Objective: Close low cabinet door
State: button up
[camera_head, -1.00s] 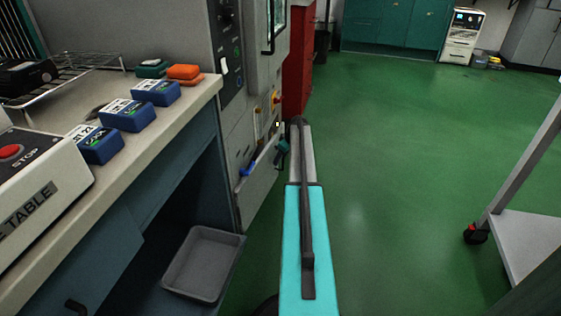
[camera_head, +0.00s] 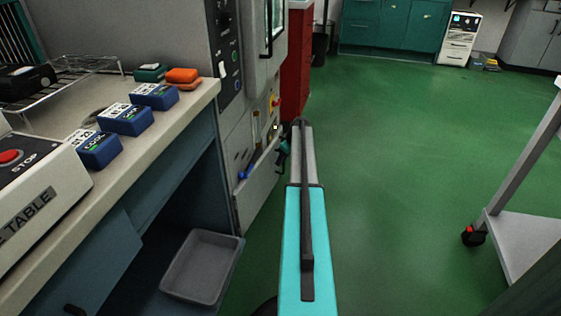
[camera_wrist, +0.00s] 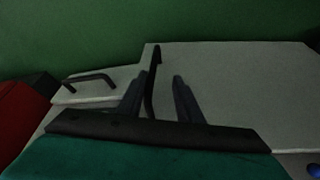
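A low pale grey cabinet door (camera_head: 260,192) is at the foot of the grey machine, left of my arm in the head view. In the wrist view the grey panel (camera_wrist: 225,80) fills the middle and right, with a dark upright bar handle (camera_wrist: 151,85) on it. My gripper (camera_wrist: 160,88) has its two dark fingers apart, one on each side of the handle. Whether either finger touches the handle is unclear. In the head view my gripper (camera_head: 283,150) is small and partly hidden behind my arm. How far the door stands open cannot be told.
A counter (camera_head: 180,122) with several blue boxes is on the left, above a grey bin (camera_head: 202,268). A red cabinet (camera_head: 298,65) stands behind the machine. A grey cart (camera_head: 520,240) is at the right. Green floor (camera_head: 410,170) is free between.

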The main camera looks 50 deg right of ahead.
jog(key=p+v, duration=0.4)
jog(key=v, duration=0.8)
jog(key=shift+s+r, duration=0.25)
jog(key=shift+r, duration=0.1)
